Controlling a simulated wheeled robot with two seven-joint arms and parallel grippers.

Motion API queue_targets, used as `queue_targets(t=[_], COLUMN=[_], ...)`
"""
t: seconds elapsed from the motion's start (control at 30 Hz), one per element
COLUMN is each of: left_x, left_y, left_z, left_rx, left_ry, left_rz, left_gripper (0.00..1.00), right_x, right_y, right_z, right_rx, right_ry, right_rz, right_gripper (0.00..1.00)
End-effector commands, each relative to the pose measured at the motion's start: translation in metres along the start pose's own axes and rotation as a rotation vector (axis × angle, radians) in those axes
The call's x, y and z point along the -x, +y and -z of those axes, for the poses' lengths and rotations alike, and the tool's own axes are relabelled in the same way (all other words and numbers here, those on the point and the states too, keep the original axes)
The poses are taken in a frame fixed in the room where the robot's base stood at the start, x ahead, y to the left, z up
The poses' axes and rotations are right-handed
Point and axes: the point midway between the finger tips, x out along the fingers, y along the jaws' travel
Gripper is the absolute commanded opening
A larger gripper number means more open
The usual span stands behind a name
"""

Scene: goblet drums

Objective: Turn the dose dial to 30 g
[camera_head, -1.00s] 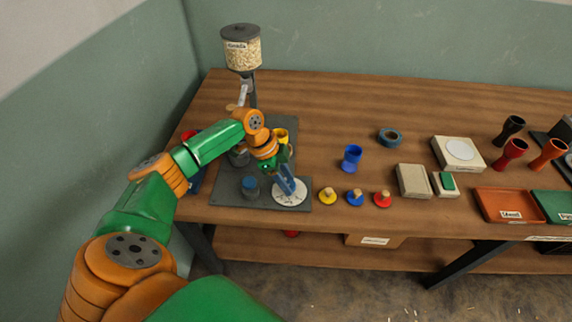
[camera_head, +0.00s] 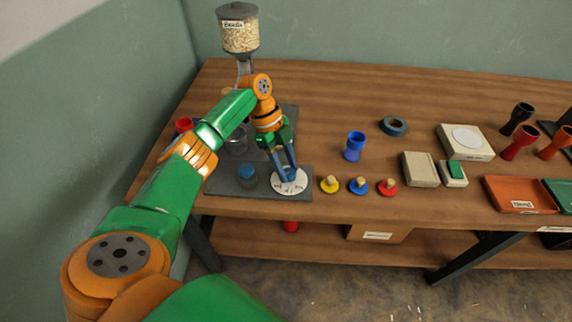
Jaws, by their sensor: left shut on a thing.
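The dose dial (camera_head: 299,187) is a white disc with small dark marks, lying on the front right of a dark grey base plate (camera_head: 222,188). Its marks are too small to read, so I cannot tell the dose it is set to. My left gripper (camera_head: 289,177) points down over the middle of the disc, shut on the dial's knob. The fingers largely hide the knob. A hopper of grain (camera_head: 240,37) stands behind on the dispenser. My right gripper is not in view.
Yellow (camera_head: 330,185), blue (camera_head: 359,187) and red (camera_head: 387,188) pieces with wooden knobs stand close on the right. A blue goblet (camera_head: 355,146) stands behind them. Trays and more goblets are farther right.

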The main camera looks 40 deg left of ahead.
Motion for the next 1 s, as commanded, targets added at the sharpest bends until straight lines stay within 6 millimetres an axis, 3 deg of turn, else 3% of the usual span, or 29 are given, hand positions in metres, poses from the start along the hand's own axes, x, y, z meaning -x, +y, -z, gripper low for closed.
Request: queue_targets(t=[0.37,0.4,0.5,0.83,1.0], left_x=[-0.004,-0.004,-0.003,0.003,0.037], left_y=[0.003,0.003,0.002,0.001,-0.001], left_z=[0.0,0.0,0.0,-0.001,0.0], left_rx=[-0.002,-0.002,-0.002,-0.002,-0.003], left_ry=[0.0,0.0,0.0,-0.001,0.0], left_rz=[-0.014,-0.015,-0.012,-0.005,-0.002], left_gripper=[0.0,0.49,0.74,0.74,0.74], right_x=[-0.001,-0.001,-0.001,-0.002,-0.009], right_y=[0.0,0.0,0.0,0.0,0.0], right_z=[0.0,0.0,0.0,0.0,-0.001], right_rx=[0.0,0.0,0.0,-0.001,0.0], right_ry=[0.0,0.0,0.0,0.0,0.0], right_rz=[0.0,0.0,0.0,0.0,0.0], right_gripper=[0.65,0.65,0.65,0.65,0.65])
